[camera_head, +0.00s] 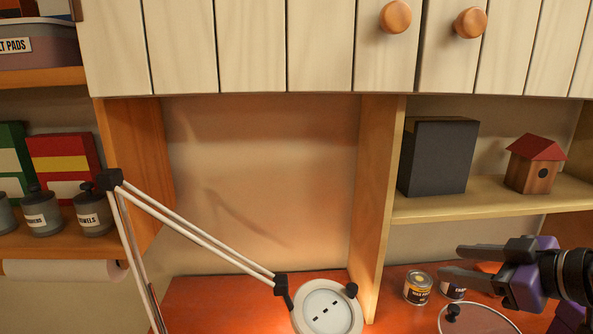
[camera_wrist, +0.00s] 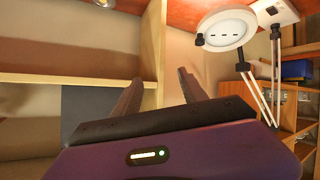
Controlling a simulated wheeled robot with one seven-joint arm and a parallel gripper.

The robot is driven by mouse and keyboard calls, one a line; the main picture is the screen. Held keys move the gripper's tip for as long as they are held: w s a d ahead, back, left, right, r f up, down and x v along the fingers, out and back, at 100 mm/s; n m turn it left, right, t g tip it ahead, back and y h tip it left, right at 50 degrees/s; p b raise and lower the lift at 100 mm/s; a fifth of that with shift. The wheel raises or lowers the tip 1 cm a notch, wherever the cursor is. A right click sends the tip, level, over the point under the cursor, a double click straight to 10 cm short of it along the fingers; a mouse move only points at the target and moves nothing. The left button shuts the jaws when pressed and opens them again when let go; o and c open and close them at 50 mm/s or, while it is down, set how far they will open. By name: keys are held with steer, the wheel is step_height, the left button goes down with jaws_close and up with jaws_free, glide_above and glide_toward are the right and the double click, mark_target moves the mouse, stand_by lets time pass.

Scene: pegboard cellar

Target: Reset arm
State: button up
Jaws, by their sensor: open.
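My gripper (camera_head: 452,263) is at the lower right of the head view, its dark fingers pointing left. The fingers are apart with nothing between them. It is in front of the lower right shelf bay, with small cans behind and below it. In the wrist view my gripper (camera_wrist: 160,78) shows two spread fingers in front of a wooden upright, and the space between them is empty.
A white jointed lamp (camera_head: 327,308) stands at the lower middle; its round head also shows in the wrist view (camera_wrist: 228,28). A shelf (camera_head: 440,205) holds a dark box (camera_head: 438,157) and a birdhouse (camera_head: 536,164). A yellow-labelled can (camera_head: 418,288) sits on the red counter (camera_head: 230,300).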

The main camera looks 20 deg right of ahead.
step_height(320, 180, up, 17)
steer(key=w+a+m+t+h, duration=0.2)
steer(key=m+t+h, duration=0.2)
steer(key=m+t, duration=0.55)
steer(key=s+a+f+m+g+h, duration=0.1)
steer(key=s+a+f+m+h, duration=0.15)
steer(key=f, duration=0.45)
steer(key=s+a+f+m+g+h, duration=0.1)
steer(key=s+a+f+h, duration=0.2)
steer(key=f, duration=0.4)
steer(key=s+a+f+m+h, duration=0.2)
steer(key=s+f+h, duration=0.1)
steer(key=s+f, duration=0.3)
steer(key=s+a+f+n+g+y, duration=0.2)
steer(key=s+a+f+n+y, duration=0.3)
steer(key=s+f, duration=0.4)
steer(key=s+a+f+n+g+y+b, duration=0.1)
steer(key=s+a+f+n+g+y, duration=0.1)
steer(key=s+a+f+n+y, duration=0.3)
steer(key=s+a+f+y, duration=0.1)
steer(key=s+a+f, duration=0.1)
steer(key=s+f, duration=0.2)
steer(key=shift+a+f+g, duration=0.15)
steer(key=shift+f+g, duration=0.15)
steer(key=shift+g, duration=0.05)
